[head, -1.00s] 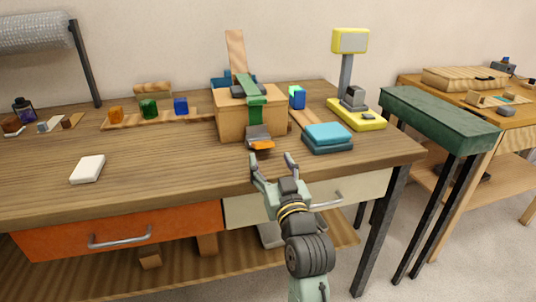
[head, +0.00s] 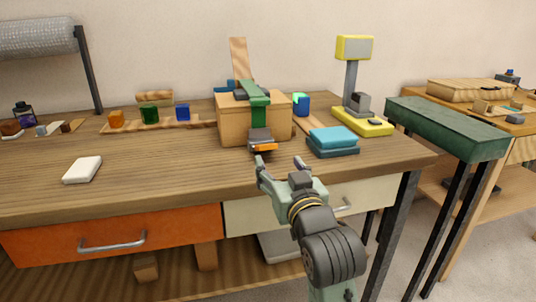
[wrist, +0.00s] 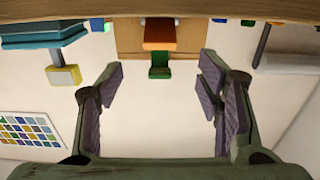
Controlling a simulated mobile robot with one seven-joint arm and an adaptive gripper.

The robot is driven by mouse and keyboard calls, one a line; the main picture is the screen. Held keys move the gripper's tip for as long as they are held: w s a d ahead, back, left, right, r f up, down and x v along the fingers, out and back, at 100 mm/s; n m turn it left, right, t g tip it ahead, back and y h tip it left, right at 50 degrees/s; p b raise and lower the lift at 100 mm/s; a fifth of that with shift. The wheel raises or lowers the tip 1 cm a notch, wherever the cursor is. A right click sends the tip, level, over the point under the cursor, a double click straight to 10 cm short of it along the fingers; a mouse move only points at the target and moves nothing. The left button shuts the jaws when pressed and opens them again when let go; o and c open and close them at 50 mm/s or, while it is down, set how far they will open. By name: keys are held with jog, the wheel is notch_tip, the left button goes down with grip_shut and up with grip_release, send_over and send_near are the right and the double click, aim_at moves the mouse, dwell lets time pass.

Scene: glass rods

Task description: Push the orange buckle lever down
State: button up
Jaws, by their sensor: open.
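The orange buckle lever (head: 264,147) sticks out at the bottom of a dark buckle (head: 260,135) on the front of a wooden box (head: 231,119). A green strap (head: 256,97) runs over the box down to the buckle. My gripper (head: 279,162) is open and empty, in front of the lever and slightly to its right in the head view, apart from it. In the wrist view the picture looks upside down; the orange lever (wrist: 159,32) lies beyond and between the spread fingers of my gripper (wrist: 160,78), with the green strap (wrist: 160,61) beside it.
Teal books (head: 332,139) lie right of the box. A yellow scale (head: 362,121) stands behind them. A white block (head: 83,170) lies at the left on the wooden bench (head: 150,165). Small coloured blocks sit on a wooden strip at the back. The bench between white block and box is clear.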

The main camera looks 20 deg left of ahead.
aim_at(269, 147)
jog(key=p+x, duration=0.7)
jog(key=x, duration=0.3)
jog(key=shift+w+a, duration=0.25)
jog(key=shift+w, duration=0.05)
jog(key=shift+c, duration=0.5)
